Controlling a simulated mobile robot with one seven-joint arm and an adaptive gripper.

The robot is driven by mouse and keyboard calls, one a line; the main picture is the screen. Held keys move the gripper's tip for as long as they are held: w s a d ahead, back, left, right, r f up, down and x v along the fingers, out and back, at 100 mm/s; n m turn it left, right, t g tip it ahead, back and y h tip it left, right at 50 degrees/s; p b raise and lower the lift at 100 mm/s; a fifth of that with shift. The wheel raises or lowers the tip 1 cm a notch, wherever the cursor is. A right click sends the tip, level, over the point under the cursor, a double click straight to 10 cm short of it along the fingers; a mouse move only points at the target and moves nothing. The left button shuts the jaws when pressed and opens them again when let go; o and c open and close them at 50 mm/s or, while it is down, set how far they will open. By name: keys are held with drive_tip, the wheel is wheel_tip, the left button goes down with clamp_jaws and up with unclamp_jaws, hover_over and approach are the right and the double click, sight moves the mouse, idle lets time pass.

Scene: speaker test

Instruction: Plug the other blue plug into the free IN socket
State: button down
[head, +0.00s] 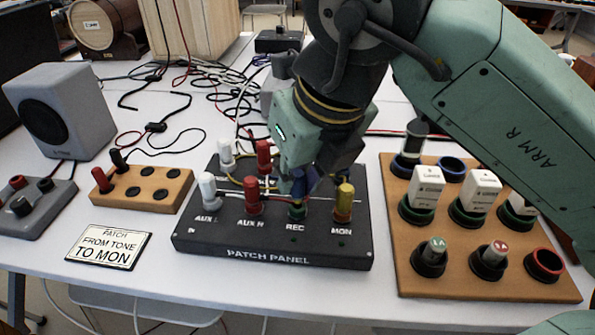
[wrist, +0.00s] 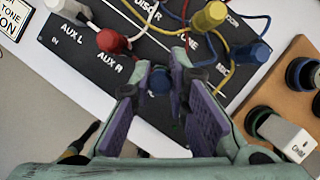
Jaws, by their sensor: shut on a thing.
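The black patch panel (head: 275,250) stands on the white table. Its front row is labelled IN, AUX L, AUX R, REC and MON. My gripper (head: 299,185) is low over the front row at REC. It is shut on a blue plug (wrist: 159,81), which is at the REC socket (head: 297,215); whether it is fully seated I cannot tell. White (head: 208,190), red (head: 253,195) and yellow (head: 343,203) plugs stand at AUX L, AUX R and MON. Another blue plug (wrist: 256,52) is in the back row in the wrist view, beside a yellow plug (wrist: 209,16).
A wooden board (head: 408,270) with several labelled pieces stands to the right. At left are a small wooden socket box (head: 142,205), a grey box (head: 35,220), a speaker (head: 60,110) and a sign (head: 108,247). Loose cables lie behind the panel.

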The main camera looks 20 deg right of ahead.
drive_tip(key=shift+f+b, duration=0.7)
drive_tip(key=shift+f, duration=0.2)
drive_tip(key=c, duration=1.5)
unclamp_jaws()
drive_tip(key=shift+o, duration=0.2)
drive_tip(key=shift+r, duration=0.1)
drive_tip(key=shift+r+p, duration=2.7)
drive_tip(key=shift+r, duration=1.05)
drive_tip(key=shift+s+f, duration=0.1)
